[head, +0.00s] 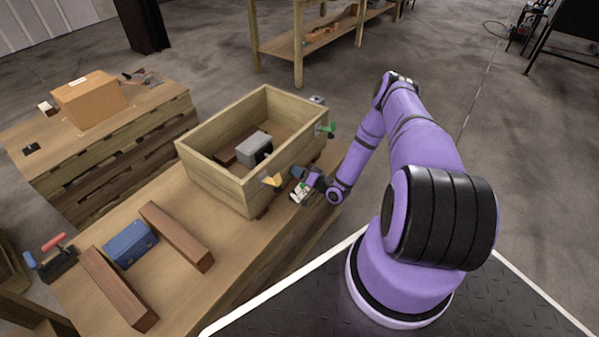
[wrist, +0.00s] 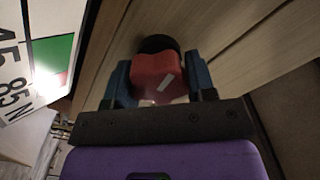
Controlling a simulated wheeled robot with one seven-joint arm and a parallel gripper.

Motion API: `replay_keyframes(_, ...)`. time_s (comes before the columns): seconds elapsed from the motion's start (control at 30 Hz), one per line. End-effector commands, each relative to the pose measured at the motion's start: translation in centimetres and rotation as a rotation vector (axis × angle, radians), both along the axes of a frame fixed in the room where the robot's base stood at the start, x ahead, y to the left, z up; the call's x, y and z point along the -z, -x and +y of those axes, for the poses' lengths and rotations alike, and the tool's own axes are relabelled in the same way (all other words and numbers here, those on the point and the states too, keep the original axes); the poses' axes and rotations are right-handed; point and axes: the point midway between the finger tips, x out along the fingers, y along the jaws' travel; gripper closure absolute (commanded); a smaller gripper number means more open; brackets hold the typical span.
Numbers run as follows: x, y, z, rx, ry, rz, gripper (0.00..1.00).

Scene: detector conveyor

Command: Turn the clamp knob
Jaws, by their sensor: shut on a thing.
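The clamp knob (wrist: 156,72) is red with a pale mark on its face, and it shows large in the wrist view. My gripper (head: 301,181) is low beside the near right side of the wooden box. In the wrist view its two blue fingers stand on either side of the red knob and are shut on it. A dark round part shows just behind the knob. The knob cannot be made out in the head view, and the rest of the clamp is hidden.
The open wooden box (head: 213,178) stands on the workbench (head: 118,222) with a grey block (head: 254,146) inside. A yellow part (head: 271,180) and a green part (head: 327,130) are on its side. A marked card (wrist: 45,50) is close by at left. Brown bars (head: 176,237) and a blue block (head: 130,244) lie leftward.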

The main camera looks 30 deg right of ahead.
Motion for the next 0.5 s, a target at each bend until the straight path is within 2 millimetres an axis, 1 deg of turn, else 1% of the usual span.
replay_keyframes(0.13, 0.08, 0.09, -0.06, 0.001, 0.002, 0.002, 0.73)
replay_keyframes(0.17, 0.08, 0.1, -0.06, 0.001, 0.002, 0.002, 0.45)
replay_keyframes(0.2, 0.08, 0.1, -0.06, 0.001, 0.002, 0.002, 0.36)
replay_keyframes(0.23, 0.08, 0.09, -0.06, 0.001, 0.002, 0.002, 0.29)
replay_keyframes(0.27, 0.07, 0.08, -0.05, 0.001, 0.002, 0.002, 0.24)
replay_keyframes(0.5, 0.03, 0.05, -0.03, 0.001, 0.001, 0.0, 0.24)
